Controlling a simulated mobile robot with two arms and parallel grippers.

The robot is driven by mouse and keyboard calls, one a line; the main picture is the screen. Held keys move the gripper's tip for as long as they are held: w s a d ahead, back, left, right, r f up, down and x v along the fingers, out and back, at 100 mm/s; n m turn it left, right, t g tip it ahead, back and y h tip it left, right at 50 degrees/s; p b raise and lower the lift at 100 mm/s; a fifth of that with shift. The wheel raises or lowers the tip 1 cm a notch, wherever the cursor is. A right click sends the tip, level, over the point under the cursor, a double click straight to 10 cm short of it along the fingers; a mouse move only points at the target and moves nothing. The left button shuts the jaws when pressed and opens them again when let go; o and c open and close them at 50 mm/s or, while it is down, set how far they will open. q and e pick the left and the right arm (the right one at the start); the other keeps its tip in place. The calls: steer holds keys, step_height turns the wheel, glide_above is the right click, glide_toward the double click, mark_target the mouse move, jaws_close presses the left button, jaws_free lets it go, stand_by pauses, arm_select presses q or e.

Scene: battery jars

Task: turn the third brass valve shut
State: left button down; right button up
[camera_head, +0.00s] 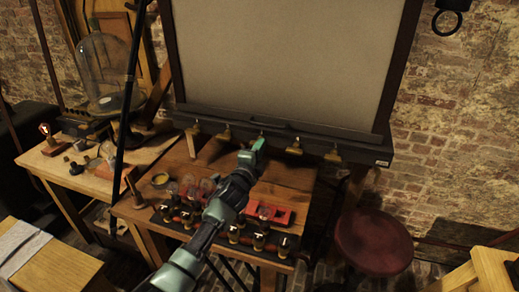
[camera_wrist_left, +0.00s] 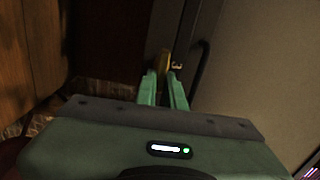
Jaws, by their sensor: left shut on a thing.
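A row of brass valves runs along the dark lower ledge of the big framed board. The first (camera_head: 193,129), second (camera_head: 225,134), fourth (camera_head: 294,148) and fifth (camera_head: 333,156) hang clear in the head view. My left gripper (camera_head: 257,146) is at the third place in the row and mostly hides the valve there. In the left wrist view the brass valve handle (camera_wrist_left: 165,59) sits between the fingertips of my left gripper (camera_wrist_left: 164,76), which is shut on it. A small pale mark shows beside it. My right gripper is not in view.
Below the ledge, a wooden table (camera_head: 285,176) carries glass jars, a red tray (camera_head: 281,215) and a dark rack (camera_head: 165,222) of fittings under my arm. A glass dome (camera_head: 100,75) stands at the left. A red stool (camera_head: 372,242) stands at the right.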

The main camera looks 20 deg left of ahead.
arm_select(q)
steer(key=shift+f+m, duration=0.15)
steer(key=shift+m, duration=0.15)
stand_by(0.4)
steer(key=c, duration=1.5)
jaws_free()
steer(key=s+b, duration=0.1)
steer(key=s, duration=0.7)
steer(key=shift+w+a, duration=0.1)
steer(key=shift+a, duration=0.05)
